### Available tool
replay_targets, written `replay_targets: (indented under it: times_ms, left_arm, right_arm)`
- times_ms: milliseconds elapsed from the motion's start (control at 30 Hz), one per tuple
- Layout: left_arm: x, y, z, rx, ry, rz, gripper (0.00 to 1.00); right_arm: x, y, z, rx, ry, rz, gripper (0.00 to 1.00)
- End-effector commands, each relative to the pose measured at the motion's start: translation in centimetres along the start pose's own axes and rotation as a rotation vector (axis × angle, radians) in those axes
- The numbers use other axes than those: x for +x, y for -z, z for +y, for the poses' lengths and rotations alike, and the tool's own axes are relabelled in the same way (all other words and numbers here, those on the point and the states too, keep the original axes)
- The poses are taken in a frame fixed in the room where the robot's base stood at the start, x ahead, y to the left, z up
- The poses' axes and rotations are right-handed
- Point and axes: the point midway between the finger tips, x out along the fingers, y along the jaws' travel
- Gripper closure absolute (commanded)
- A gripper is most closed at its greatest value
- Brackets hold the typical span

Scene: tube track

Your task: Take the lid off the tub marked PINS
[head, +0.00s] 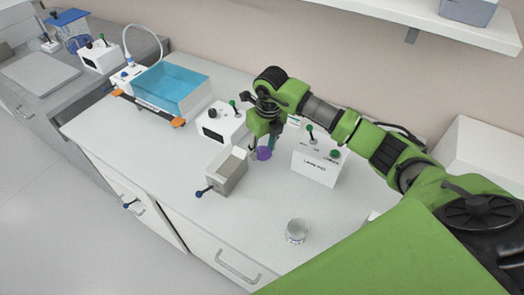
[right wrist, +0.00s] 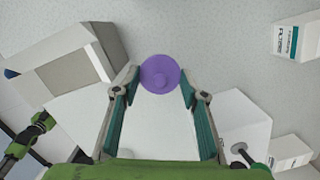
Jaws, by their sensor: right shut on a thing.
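In the head view the purple lid (head: 265,153) shows partly behind the right gripper (head: 260,151), near the bench surface. Whether a tub is under it is hidden. A small clear round tub (head: 296,231) with a label stands apart, nearer the front; its label is too small to read.
A grey open box with a blue-knobbed lever (head: 226,171) stands just left of the gripper. A white box with a green knob (head: 221,126) is behind it, and a labelled white box (head: 316,165) is to the right. A blue tank (head: 172,86) stands farther left. The front bench is mostly clear.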

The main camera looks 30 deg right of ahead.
Motion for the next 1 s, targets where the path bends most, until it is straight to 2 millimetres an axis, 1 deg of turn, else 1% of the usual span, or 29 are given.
replay_targets:
  times_ms: [233,433,667,800,833,867,1000]
  left_arm:
    - [-0.3,0.1,0.0,0.000,0.000,0.000,0.44]
    - [-0.8,0.1,0.0,0.000,0.000,0.001,0.44]
    - [-0.7,0.1,0.0,0.000,0.000,0.001,0.44]
    - [-0.3,0.1,0.0,0.000,0.000,0.001,0.44]
    - [-0.3,0.1,0.0,0.000,0.000,0.001,0.44]
    - [-0.4,0.1,0.0,0.000,0.000,0.001,0.44]
    - [-0.5,0.1,0.0,0.000,0.000,0.002,0.44]
  right_arm:
    - [1.3,-0.8,-0.5,0.001,0.000,0.000,0.86]
    - [4.1,-0.4,-0.4,0.001,-0.001,0.001,0.86]
    - [4.3,-0.4,-0.4,-0.001,0.000,-0.002,0.86]
    - [4.7,-0.4,-0.5,0.000,0.001,-0.001,0.86]
    - [4.7,-0.4,-0.5,0.000,0.000,-0.001,0.58]
    - [4.6,-0.4,-0.5,0.000,0.000,-0.002,0.54]
    - [4.6,-0.4,-0.4,0.000,0.000,-0.001,0.54]
